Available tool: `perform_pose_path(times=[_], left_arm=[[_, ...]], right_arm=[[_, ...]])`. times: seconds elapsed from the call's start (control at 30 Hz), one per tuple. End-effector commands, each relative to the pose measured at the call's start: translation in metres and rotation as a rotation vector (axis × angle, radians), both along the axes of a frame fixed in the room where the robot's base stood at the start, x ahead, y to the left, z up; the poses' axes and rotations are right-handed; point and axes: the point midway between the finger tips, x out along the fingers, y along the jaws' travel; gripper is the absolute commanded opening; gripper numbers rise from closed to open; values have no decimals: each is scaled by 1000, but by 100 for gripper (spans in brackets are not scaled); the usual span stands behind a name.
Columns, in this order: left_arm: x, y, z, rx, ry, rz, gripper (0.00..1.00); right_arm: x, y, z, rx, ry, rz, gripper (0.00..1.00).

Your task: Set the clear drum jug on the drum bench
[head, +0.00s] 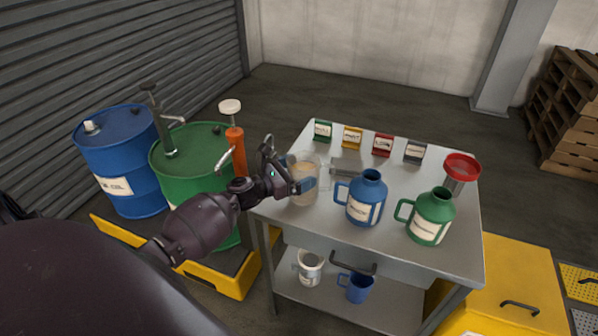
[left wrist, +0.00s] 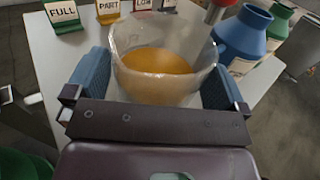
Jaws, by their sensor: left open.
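The clear drum jug (head: 303,170) stands on the left part of the grey bench top (head: 325,226), with amber liquid inside. In the left wrist view the clear jug (left wrist: 165,58) sits between the two blue finger pads of my left gripper (left wrist: 160,90). In the head view my left gripper (head: 290,183) is at the jug's left side. Its jaws are open around the jug, and whether a pad touches the wall cannot be told. My right gripper is out of view.
A blue jug (head: 367,199) and a green jug (head: 432,217) stand right of the clear jug. Several small label cards (head: 352,137) line the back edge, and a red funnel (head: 461,168) is at the right. Drums with pumps (head: 188,159) stand left. A mug (head: 357,287) sits on the lower shelf.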

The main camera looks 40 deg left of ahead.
Motion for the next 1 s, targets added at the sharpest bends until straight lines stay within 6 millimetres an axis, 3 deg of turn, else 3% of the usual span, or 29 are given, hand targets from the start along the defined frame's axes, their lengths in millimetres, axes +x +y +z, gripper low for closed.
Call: perform_pose_path(times=[0.5, 0.7, 0.87, 1.0], left_arm=[[-84, 37, -2, 1, 4, 2, 100], [-102, 45, -2, 0, 2, 2, 100], [-110, 43, -7, 42, 2, -2, 100], [-124, 27, -29, 228, 0, -24, 100]], right_arm=[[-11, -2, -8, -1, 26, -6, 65], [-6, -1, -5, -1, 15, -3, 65], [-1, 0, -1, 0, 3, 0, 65], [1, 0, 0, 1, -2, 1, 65]])
